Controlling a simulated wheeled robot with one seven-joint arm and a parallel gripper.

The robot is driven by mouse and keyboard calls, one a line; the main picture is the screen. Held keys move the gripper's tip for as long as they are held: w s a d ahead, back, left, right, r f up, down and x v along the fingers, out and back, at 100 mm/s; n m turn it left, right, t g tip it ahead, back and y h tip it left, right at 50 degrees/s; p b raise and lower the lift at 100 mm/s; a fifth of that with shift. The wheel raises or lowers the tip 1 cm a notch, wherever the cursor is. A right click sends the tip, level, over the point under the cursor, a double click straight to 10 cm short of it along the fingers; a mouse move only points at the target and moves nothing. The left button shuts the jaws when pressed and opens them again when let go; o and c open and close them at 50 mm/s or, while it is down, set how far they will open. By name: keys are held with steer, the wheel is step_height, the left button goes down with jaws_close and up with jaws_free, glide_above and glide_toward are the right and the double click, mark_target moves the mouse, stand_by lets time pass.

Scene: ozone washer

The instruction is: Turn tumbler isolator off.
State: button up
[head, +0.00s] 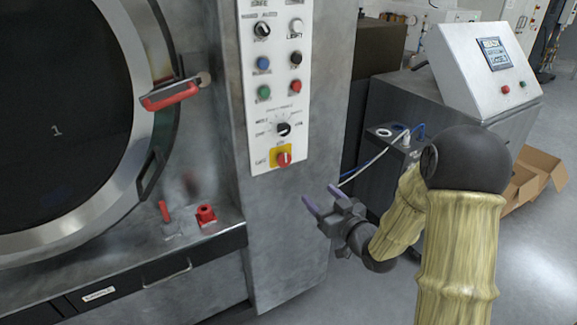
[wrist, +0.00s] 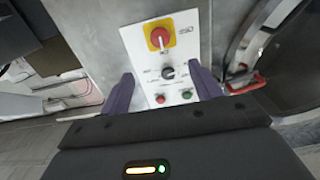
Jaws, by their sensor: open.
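The isolator appears to be the red rotary knob (head: 284,159) on a yellow plate at the bottom of the white control panel (head: 262,105); its label is too small to read surely. In the wrist view the red knob (wrist: 160,38) is upright in line with the panel and unobstructed, above the black selector knob (wrist: 168,73). My gripper (head: 321,197) is open and empty, below and to the right of the red knob, apart from the panel. In the wrist view its two purple fingers (wrist: 163,84) stand either side of the panel's lower part.
The panel also carries a black selector (head: 283,129) and several coloured buttons. A round washer door (head: 140,190) with a red handle (head: 170,96) is at left. A grey console (head: 485,70) stands at right, with cables near my arm. An open cardboard box (head: 535,180) lies on the floor.

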mark_target(286, 162)
steer(key=p+x, duration=0.4)
steer(key=x, duration=1.3)
steer(key=shift+a, duration=0.15)
steer(key=c, duration=0.9)
